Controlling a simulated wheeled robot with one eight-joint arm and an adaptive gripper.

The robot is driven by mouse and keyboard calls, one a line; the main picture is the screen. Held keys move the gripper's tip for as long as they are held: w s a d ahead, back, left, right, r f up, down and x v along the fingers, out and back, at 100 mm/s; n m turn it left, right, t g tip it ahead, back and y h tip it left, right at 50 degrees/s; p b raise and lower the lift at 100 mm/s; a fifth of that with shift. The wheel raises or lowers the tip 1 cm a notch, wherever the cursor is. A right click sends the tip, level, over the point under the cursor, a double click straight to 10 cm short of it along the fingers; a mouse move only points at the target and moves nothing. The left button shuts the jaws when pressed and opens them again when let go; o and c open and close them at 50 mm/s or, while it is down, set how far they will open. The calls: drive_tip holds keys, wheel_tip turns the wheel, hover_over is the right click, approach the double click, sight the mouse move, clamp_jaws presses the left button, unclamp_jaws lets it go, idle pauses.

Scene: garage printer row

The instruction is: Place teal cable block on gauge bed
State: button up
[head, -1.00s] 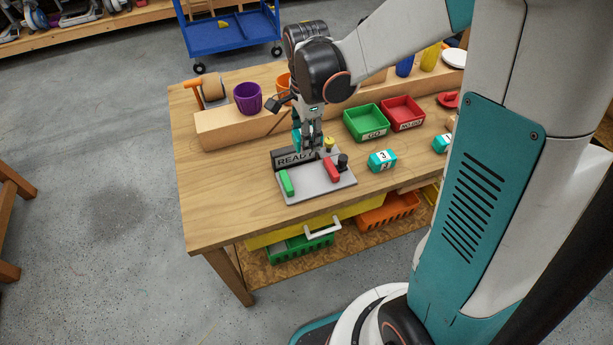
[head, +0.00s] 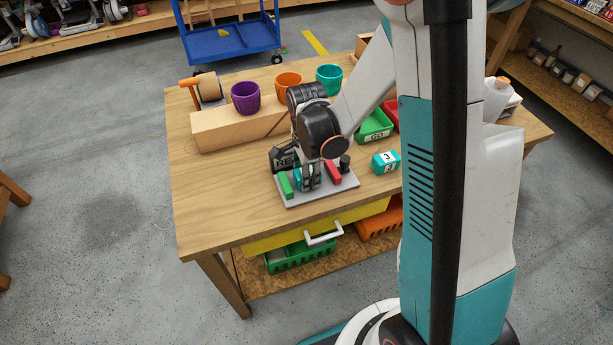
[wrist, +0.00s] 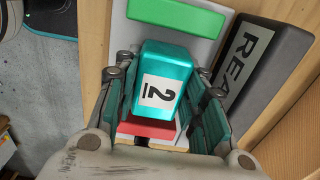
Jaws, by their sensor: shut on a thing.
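The teal cable block (wrist: 165,75), with a white label reading 2, is between the two fingers of my gripper (wrist: 168,105) in the wrist view. My gripper (head: 308,178) is shut on it and sits low over the grey gauge bed (head: 318,192). The bed carries a green block (head: 285,186) at its left and a red block (head: 333,172) at its right. In the wrist view the block lies between the green bar (wrist: 177,17) and the red bar (wrist: 150,129). Whether its underside touches the bed cannot be told.
The dark READY sign (wrist: 262,65) stands along the bed's far edge. A teal block labelled 3 (head: 386,162) lies right of the bed. A green tray (head: 375,126), wooden riser (head: 225,128) and cups stand behind. The table's left side is clear.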

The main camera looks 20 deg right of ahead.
drive_tip(key=shift+f, duration=0.15)
drive_tip(key=o, duration=1.2)
